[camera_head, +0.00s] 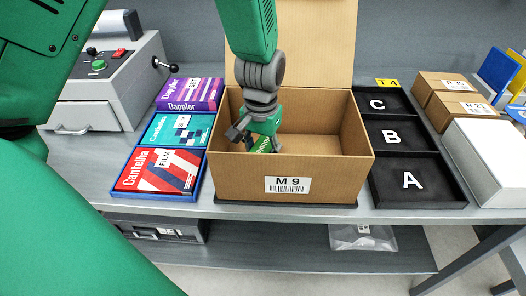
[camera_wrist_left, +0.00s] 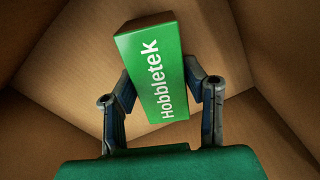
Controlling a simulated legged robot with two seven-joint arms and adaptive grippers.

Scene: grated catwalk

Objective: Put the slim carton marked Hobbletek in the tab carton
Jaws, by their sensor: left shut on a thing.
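The slim green carton marked Hobbletek (camera_wrist_left: 160,75) is between the fingers of my left gripper (camera_wrist_left: 160,95), which is shut on it. In the wrist view, brown cardboard walls surround it. In the head view, my left gripper (camera_head: 258,138) reaches down inside the open brown carton labelled M 9 (camera_head: 230,165), near its left side. Only a small green part of the Hobbletek carton (camera_head: 264,145) shows there; the rest is hidden by the gripper and the box wall. The carton's back flap (camera_head: 320,45) stands up. My right gripper is not in view.
Left of the carton, a blue tray holds boxes marked Dapplor (camera_head: 190,95), a teal one (camera_head: 180,130) and Cantella (camera_head: 158,172). A grey control box (camera_head: 105,85) stands behind. Black trays A, B, C (camera_head: 412,181) and more boxes (camera_head: 490,150) are at right.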

